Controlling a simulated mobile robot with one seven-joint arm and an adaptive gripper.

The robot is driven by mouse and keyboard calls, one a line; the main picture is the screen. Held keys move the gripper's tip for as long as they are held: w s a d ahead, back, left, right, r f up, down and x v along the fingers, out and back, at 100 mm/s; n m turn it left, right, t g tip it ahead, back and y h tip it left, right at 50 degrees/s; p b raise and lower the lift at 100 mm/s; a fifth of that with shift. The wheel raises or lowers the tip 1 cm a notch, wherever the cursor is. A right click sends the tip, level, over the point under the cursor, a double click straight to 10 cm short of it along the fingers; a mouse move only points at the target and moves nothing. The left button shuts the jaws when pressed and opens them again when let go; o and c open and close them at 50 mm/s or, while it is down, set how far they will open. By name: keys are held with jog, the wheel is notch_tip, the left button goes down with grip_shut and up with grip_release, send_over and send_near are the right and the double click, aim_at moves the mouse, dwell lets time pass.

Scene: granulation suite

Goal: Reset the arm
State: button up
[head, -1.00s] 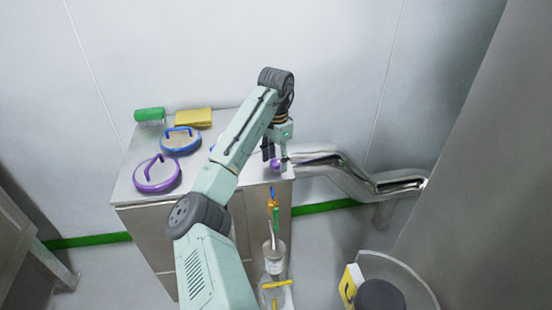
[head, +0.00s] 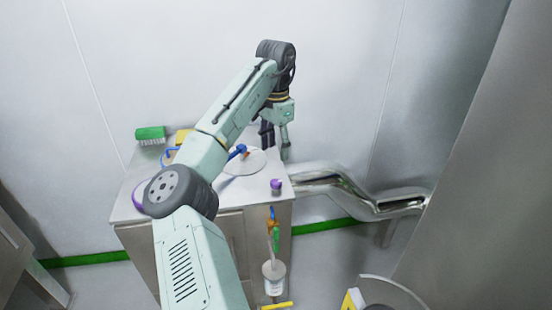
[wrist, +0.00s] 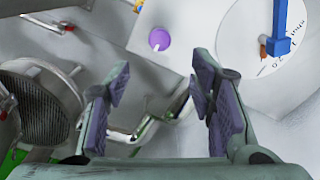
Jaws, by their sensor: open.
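My gripper (head: 275,140) is open and empty, raised above the back right of the steel cabinet top (head: 256,192). In the wrist view its two fingers (wrist: 160,95) stand wide apart with nothing between them. A small purple object (head: 276,184) stands near the cabinet's front right edge, apart from the gripper; it also shows in the wrist view (wrist: 159,39) above the fingers. My arm reaches up from the bottom of the head view and hides part of the cabinet top.
A white disc (head: 257,163) with a blue handled piece lies on the cabinet. A green brush (head: 150,134), yellow block (head: 183,136) and partly hidden purple ring (head: 138,197) lie left. A bent steel pipe (head: 340,183) runs right. A white container (head: 274,280) is below in front.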

jog(key=shift+r, duration=0.3)
jog(key=shift+d, duration=0.1)
